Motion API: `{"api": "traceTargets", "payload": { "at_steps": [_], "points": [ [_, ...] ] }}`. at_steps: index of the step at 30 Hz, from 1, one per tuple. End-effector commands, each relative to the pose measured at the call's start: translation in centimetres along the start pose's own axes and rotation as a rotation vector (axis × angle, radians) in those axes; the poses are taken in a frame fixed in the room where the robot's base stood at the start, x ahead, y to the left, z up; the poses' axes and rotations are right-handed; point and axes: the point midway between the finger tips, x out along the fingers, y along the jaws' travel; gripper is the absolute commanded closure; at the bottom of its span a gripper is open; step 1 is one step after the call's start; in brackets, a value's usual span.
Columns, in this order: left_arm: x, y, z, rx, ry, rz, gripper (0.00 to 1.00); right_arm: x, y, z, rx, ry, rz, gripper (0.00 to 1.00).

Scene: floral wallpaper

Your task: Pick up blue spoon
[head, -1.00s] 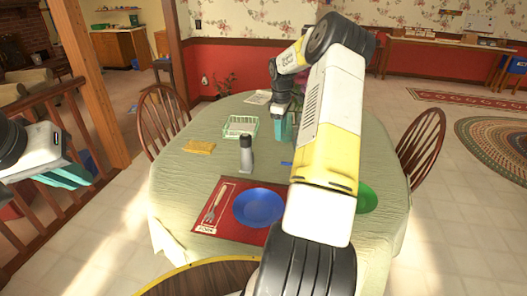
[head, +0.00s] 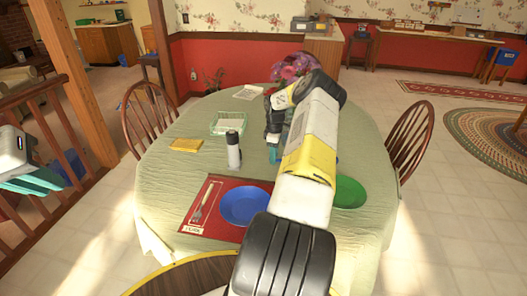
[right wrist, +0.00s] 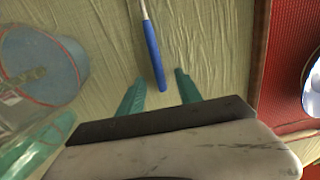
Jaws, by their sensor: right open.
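The blue spoon (right wrist: 152,55) lies on the pale green tablecloth in the right wrist view. Its blue handle points toward my right gripper, and its metal end runs out of the top of the picture. My right gripper (right wrist: 160,92) is open, with one teal finger on each side of the handle's end; I cannot tell its height above the cloth. In the head view the right gripper (head: 272,152) is over the table, and my arm hides the spoon. My left gripper (head: 38,181) is off the table at the far left; its jaw gap is unclear.
A bluish clear cup (right wrist: 45,65) stands left of the right gripper. A red placemat (right wrist: 292,60) lies to its right. The table also holds a dark-topped shaker (head: 234,152), a blue plate (head: 243,206), a green plate (head: 349,192), a green rack (head: 228,123) and flowers (head: 292,68).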

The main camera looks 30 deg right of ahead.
Motion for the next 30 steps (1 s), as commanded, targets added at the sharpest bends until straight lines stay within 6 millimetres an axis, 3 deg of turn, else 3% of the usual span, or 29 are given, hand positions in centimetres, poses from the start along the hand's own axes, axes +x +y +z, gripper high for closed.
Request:
{"api": "traceTargets", "payload": {
  "at_steps": [8,12,15,30],
  "points": [
    [0.0,0.0,0.0,0.0,0.0,0.0,0.87,0.34,0.03,0.0,0.001,0.0,0.001,0.59],
    [0.0,0.0,0.0,0.0,0.0,0.0,0.87,0.34,0.02,0.0,0.001,0.0,0.001,0.86],
    [0.0,0.0,0.0,0.0,0.0,0.0,0.87,0.33,0.02,0.01,0.001,0.0,0.001,1.0],
    [0.0,0.0,0.0,0.0,0.0,0.0,0.87,-0.5,0.07,0.03,0.0,-0.001,0.003,1.0]
  ]
}}
